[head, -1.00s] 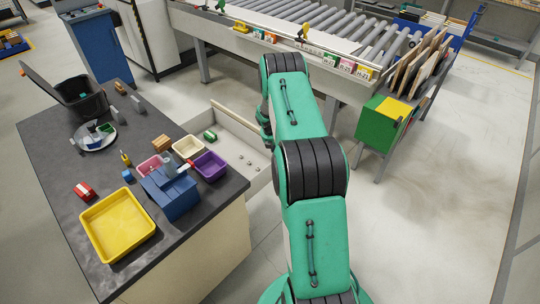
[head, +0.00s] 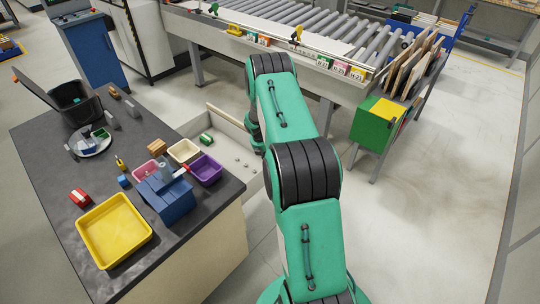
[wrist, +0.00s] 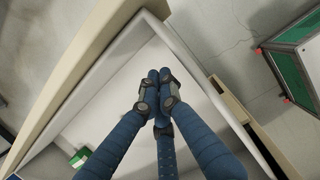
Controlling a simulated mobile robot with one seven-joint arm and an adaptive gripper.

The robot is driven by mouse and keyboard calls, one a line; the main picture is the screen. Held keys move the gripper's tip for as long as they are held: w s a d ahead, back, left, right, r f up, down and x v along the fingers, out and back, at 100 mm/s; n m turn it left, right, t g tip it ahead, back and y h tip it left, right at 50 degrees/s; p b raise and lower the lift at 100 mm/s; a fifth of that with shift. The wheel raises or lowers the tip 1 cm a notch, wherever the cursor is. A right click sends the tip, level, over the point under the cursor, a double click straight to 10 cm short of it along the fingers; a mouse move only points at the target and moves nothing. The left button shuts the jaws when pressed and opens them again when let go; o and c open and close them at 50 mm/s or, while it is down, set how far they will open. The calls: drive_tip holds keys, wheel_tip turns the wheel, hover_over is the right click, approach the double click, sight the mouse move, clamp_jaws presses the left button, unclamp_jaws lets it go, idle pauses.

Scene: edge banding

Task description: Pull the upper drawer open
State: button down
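The open drawer (head: 228,154) sticks out from the far right side of the dark-topped counter. Its pale front panel (head: 225,120) is at the far end. Inside are a green item (head: 206,139) and several small round pieces. In the wrist view the drawer's pale interior (wrist: 110,105) lies below my gripper, and the green item (wrist: 80,158) shows at lower left. My gripper (wrist: 160,78) has its blue fingers drawn together at the tips, with nothing visible between them. Whether it touches the drawer I cannot tell. In the head view my arm hides the gripper.
The counter (head: 60,180) holds a yellow tray (head: 114,230), a blue box (head: 168,199), small bins and a black bin (head: 77,104). A roller conveyor (head: 300,50) stands behind, with a green and yellow box (head: 379,122) at its right end. The right floor is clear.

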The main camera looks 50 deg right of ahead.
drive_tip(key=p+v, duration=0.1)
drive_tip(key=v, duration=0.8)
drive_tip(key=shift+r, duration=0.45)
drive_tip(key=shift+w+r, duration=0.1)
